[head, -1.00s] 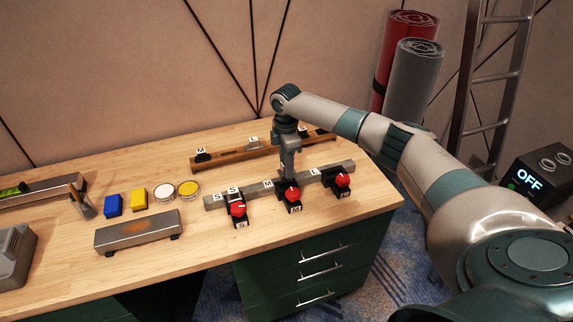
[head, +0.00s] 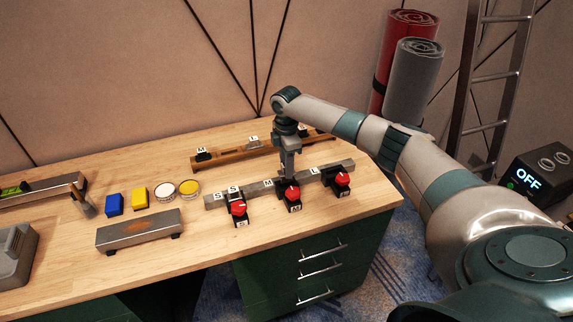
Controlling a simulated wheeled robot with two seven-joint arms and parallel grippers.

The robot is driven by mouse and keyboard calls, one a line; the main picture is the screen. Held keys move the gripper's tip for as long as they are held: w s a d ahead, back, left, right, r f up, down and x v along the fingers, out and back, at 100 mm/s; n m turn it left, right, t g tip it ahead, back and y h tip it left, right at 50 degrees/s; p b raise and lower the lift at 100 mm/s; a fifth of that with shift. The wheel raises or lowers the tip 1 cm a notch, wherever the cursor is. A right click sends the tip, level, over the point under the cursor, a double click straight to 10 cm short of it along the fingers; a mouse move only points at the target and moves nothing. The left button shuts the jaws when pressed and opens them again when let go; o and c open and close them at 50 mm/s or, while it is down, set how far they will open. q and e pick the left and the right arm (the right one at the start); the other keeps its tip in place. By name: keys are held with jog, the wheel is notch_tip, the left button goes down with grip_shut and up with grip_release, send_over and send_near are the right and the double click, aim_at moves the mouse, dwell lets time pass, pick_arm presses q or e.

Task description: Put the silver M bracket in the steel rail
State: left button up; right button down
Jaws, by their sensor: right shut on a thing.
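The steel rail (head: 330,170) is a grey bar lying slantwise on the bench, with S, M and L labels and three red-knobbed clamps along its front. My right gripper (head: 288,174) points down at the rail's middle place, just right of the M label and behind the middle red knob (head: 292,192). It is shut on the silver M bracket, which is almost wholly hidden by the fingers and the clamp. I cannot tell how deep the bracket sits. A piece labelled S (head: 235,194) sits in the rail's left place. My left gripper is not in view.
A wooden rack (head: 225,158) behind holds a black M piece (head: 202,153) and other labelled pieces. To the left are blue (head: 114,204) and yellow (head: 139,197) blocks, two round tins and a grey bar (head: 140,231). The bench is clear in front of the rail.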

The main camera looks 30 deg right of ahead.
aim_at(287, 183)
jog(key=shift+f+b, duration=0.7)
jog(key=shift+f, duration=1.6)
dwell(1.5)
jog(key=c, duration=1.3)
grip_release()
jog(key=shift+c, duration=0.2)
jog(key=shift+o, duration=0.2)
jog(key=shift+f, duration=0.1)
jog(key=shift+o, duration=1)
jog(key=shift+f, duration=0.1)
jog(key=shift+s, duration=0.1)
jog(key=shift+c, duration=0.4)
